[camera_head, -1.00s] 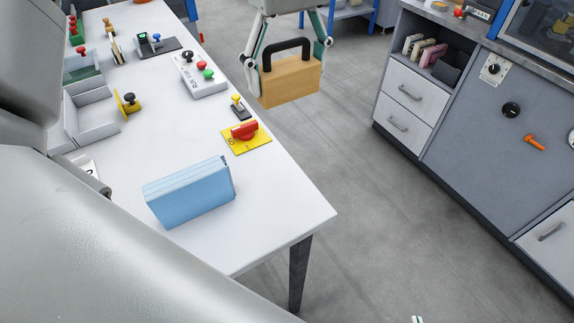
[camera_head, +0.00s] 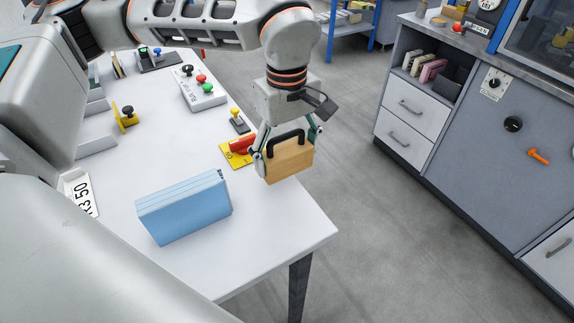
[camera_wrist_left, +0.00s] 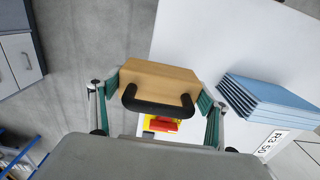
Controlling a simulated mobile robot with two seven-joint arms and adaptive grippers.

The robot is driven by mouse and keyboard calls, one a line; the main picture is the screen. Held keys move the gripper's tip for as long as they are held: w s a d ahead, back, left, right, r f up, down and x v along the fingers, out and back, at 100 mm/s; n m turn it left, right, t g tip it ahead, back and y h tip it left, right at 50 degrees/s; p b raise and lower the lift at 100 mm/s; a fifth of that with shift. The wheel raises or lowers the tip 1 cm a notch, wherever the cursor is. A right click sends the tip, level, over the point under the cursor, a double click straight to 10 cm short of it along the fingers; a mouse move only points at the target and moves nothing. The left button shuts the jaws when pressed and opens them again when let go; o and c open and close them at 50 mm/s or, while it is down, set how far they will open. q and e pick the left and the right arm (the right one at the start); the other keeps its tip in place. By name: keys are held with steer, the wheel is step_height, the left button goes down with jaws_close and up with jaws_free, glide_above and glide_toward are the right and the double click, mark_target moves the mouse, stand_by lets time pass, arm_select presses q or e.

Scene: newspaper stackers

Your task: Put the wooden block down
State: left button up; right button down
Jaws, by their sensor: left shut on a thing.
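The wooden block (camera_head: 290,162) is light brown with a black arched handle on top. My left gripper (camera_head: 288,145) is shut on the block, its fingers at the two ends. The block hangs upright at the right edge of the white table (camera_head: 285,225); I cannot tell whether it touches the top. In the left wrist view the block (camera_wrist_left: 158,80) sits between the fingers of the gripper (camera_wrist_left: 157,100), partly over the table and partly over the floor. My right gripper is not in view.
A blue stack (camera_head: 185,207) stands left of the block. A yellow plate with a red handle (camera_head: 240,147) lies close behind-left. A button box (camera_head: 200,88) and a yellow-topped stamp (camera_head: 238,120) are farther back. The table's front right corner is clear.

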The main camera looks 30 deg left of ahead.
mark_target(287, 135)
arm_select(q)
steer(key=shift+f, duration=1.7)
steer(key=shift+f, duration=0.15)
steer(key=o, duration=1.3)
step_height(287, 135, up, 12)
steer(key=shift+r+p, duration=0.15)
steer(key=shift+p, duration=0.25)
